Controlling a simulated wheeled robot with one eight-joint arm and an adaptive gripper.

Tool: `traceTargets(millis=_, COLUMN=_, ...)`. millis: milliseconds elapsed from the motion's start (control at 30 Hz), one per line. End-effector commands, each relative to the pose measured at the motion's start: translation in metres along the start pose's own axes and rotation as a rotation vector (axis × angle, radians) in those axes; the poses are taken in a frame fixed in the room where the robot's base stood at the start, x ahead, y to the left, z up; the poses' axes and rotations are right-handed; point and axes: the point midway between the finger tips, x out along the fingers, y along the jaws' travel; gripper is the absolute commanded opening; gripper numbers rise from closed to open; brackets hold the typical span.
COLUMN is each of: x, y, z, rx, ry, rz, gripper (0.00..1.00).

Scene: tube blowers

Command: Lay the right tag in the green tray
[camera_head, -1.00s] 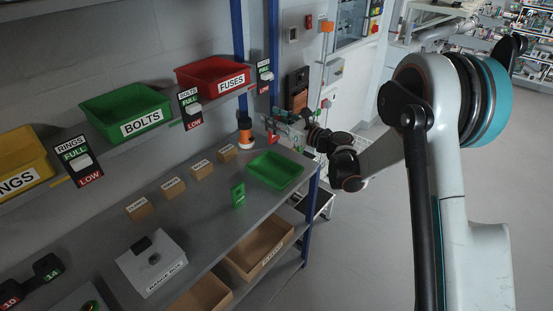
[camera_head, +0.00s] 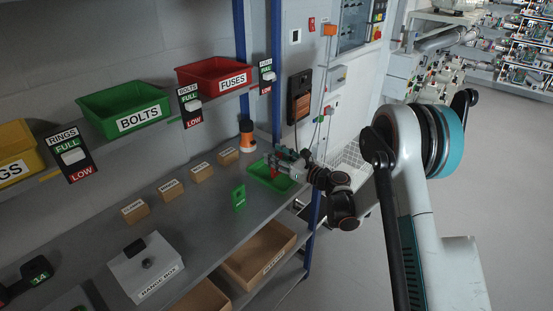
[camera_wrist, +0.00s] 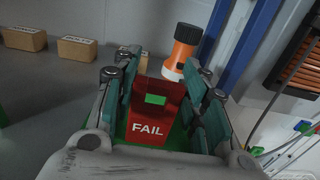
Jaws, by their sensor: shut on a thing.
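A red tag marked FAIL (camera_wrist: 147,128) is between the fingers of my gripper (camera_wrist: 160,105) in the wrist view; my gripper is shut on it. A green surface shows below and through the tag's slot. In the head view my gripper (camera_head: 285,165) is over the green tray (camera_head: 262,178) at the right end of the bench and hides part of it. I cannot tell whether the tag touches the tray floor. A green tag (camera_head: 239,198) stands on the bench to the left of the tray, apart from it.
An orange and black torch (camera_head: 247,135) stands on white behind the tray, also in the wrist view (camera_wrist: 181,50). Several cardboard boxes (camera_head: 202,172) line the bench's back. Blue rack posts (camera_head: 276,70) rise behind.

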Motion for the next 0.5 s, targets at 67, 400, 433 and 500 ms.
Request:
traceTargets(millis=67, x=-0.0001, y=0.0001, z=0.0013, rx=0.0, ry=0.0, rz=0.0, gripper=0.24)
traceTargets(millis=400, x=-0.0001, y=0.0001, z=-0.0009, rx=0.0, ry=0.0, rz=0.0, gripper=0.6)
traceTargets(millis=433, x=-0.0001, y=0.0001, z=-0.0009, rx=0.0, ry=0.0, rz=0.0, gripper=0.6)
traceTargets(millis=500, x=0.0, y=0.0, z=-0.0009, rx=0.0, ry=0.0, rz=0.0, gripper=0.6)
